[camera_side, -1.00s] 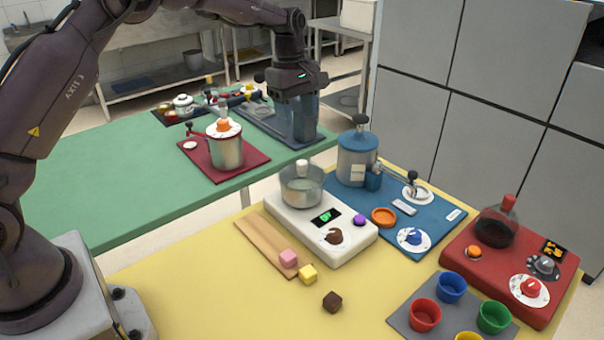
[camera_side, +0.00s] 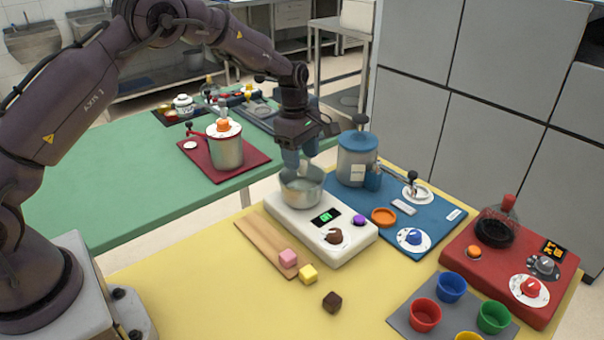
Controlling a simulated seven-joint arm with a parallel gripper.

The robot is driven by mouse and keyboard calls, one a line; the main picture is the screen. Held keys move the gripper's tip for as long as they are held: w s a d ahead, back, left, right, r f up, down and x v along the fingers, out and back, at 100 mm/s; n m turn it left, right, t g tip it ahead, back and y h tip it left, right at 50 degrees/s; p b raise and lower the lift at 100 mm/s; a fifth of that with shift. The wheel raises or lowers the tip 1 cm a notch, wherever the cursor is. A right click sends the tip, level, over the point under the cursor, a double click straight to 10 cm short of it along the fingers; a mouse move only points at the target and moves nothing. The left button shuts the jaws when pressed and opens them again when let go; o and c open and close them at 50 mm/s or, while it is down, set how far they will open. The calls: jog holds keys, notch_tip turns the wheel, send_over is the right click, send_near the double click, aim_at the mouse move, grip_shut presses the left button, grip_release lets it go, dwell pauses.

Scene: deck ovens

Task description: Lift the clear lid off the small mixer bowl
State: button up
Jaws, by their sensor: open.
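The small mixer bowl (camera_side: 302,190) is a clear-looking grey bowl on a white base (camera_side: 300,228) with a green-lit display and a brown dial. Its clear lid (camera_side: 301,177) appears to sit on top, though its edge is hard to make out. My gripper (camera_side: 300,165) is directly over the bowl, pointing down, with its bluish fingers at the height of the lid's knob. The fingers are open. The knob is hidden by the fingers, and I cannot tell whether they touch it.
A blue canister (camera_side: 357,160) on a blue mat stands close to the right of my gripper. A red unit (camera_side: 512,265) with a dark bowl sits farther right. Wooden board (camera_side: 262,243), coloured cubes and cups lie in front. A steel pot (camera_side: 226,150) is behind left.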

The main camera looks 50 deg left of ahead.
notch_tip(320, 180, down, 2)
jog(key=shift+d+f, duration=0.15)
jog(key=shift+f, duration=0.1)
jog(key=c, duration=0.9)
jog(key=shift+c, duration=0.2)
jog(key=shift+r, duration=0.1)
